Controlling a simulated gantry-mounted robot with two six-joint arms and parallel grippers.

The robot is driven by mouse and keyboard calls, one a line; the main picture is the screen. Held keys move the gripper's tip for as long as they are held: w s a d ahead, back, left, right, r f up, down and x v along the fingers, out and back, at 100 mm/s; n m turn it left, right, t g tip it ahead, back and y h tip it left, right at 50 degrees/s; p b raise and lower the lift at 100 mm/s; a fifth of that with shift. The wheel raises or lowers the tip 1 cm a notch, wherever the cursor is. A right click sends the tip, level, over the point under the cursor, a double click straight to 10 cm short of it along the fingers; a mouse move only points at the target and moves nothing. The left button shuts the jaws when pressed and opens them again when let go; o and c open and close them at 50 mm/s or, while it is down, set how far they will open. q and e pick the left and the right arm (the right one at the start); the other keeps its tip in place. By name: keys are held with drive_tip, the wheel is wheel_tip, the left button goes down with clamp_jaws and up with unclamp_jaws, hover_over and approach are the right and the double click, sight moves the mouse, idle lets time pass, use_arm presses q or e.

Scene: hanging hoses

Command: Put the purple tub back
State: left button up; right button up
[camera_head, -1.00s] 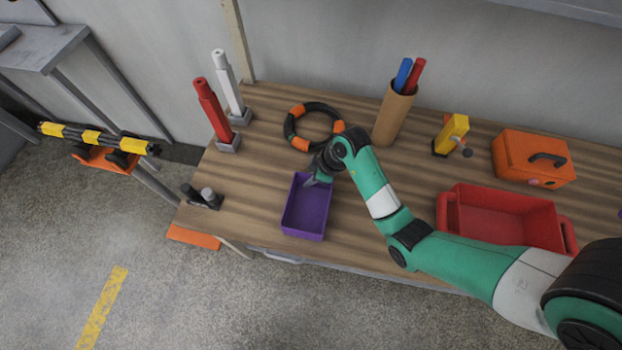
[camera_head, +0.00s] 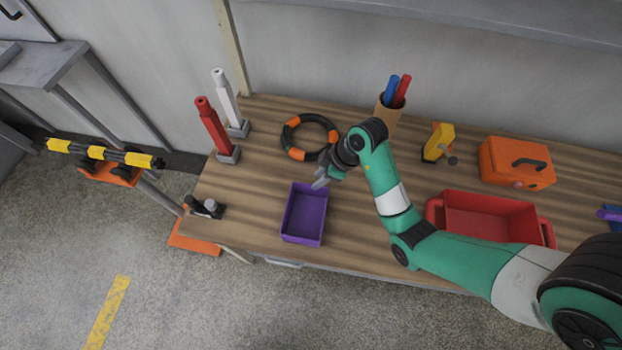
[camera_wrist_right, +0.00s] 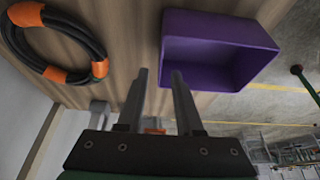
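The purple tub (camera_head: 304,216) sits upright and empty on the wooden bench near its front edge, left of the middle in the head view. It also shows in the right wrist view (camera_wrist_right: 218,48), at the upper right. My right gripper (camera_head: 320,183) is just above and behind the tub's far right corner. In the right wrist view its two fingers (camera_wrist_right: 160,72) are apart with nothing between them, and the tub lies to the right of them. My left gripper is in neither view.
A black-and-orange hose ring (camera_head: 309,137) lies behind the tub. Red (camera_head: 214,133) and white (camera_head: 229,102) posts stand at the left. A cardboard holder (camera_head: 387,114), yellow tool (camera_head: 438,143), orange toolbox (camera_head: 516,163) and red tray (camera_head: 490,220) are to the right.

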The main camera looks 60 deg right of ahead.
drive_tip(key=v, duration=0.2)
drive_tip(key=shift+s+r+p, duration=0.15)
drive_tip(key=shift+r+p, duration=0.15)
drive_tip(key=shift+r, duration=0.05)
